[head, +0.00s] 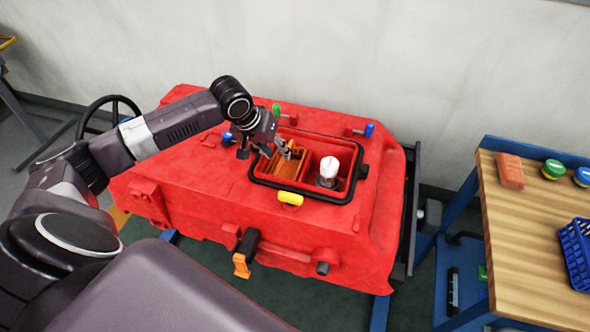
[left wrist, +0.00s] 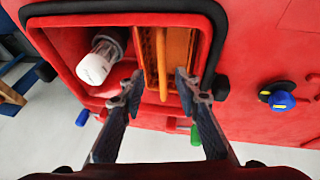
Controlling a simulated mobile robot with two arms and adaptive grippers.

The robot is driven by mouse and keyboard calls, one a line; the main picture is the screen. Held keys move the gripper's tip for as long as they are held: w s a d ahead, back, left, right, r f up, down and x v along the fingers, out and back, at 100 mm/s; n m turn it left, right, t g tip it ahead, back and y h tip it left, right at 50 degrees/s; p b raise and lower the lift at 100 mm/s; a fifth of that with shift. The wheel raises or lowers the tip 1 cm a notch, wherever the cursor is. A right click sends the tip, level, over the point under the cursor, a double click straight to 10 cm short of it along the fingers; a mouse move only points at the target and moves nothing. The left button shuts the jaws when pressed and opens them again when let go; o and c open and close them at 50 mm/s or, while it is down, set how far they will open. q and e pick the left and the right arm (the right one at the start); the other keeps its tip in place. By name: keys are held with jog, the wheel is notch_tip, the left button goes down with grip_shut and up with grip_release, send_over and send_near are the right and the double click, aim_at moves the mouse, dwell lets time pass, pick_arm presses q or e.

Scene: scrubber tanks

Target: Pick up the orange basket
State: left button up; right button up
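The orange basket (head: 285,175) sits in the left part of a black-rimmed opening in the red tank (head: 200,185). In the left wrist view, the basket (left wrist: 178,50) shows its slotted side and a thin handle bar standing out in front. My left gripper (head: 266,152) is over the opening at the basket. In the left wrist view, its two fingers (left wrist: 158,90) are spread apart, with the handle bar between them and no clear contact. The basket's lower part is hidden inside the opening. My right gripper is not in view.
A white-capped cylinder (head: 329,170) stands in the opening right of the basket. Blue, green and yellow knobs surround the rim. A wooden-topped table (head: 520,240) at the right bears a blue basket (head: 577,250), an orange block (head: 510,171) and round lids.

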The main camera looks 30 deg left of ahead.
aim_at(282, 160)
pick_arm(q)
jog(key=p+x, duration=0.1)
jog(key=x, duration=0.1)
jog(key=shift+a+f, duration=0.1)
jog(key=shift+f, duration=0.3)
jog(key=x, duration=0.2)
jog(key=shift+w+f, duration=0.2)
jog(key=shift+w, duration=0.1)
jog(key=shift+w+f+p, duration=0.3)
jog(key=shift+f, duration=0.55)
grip_shut()
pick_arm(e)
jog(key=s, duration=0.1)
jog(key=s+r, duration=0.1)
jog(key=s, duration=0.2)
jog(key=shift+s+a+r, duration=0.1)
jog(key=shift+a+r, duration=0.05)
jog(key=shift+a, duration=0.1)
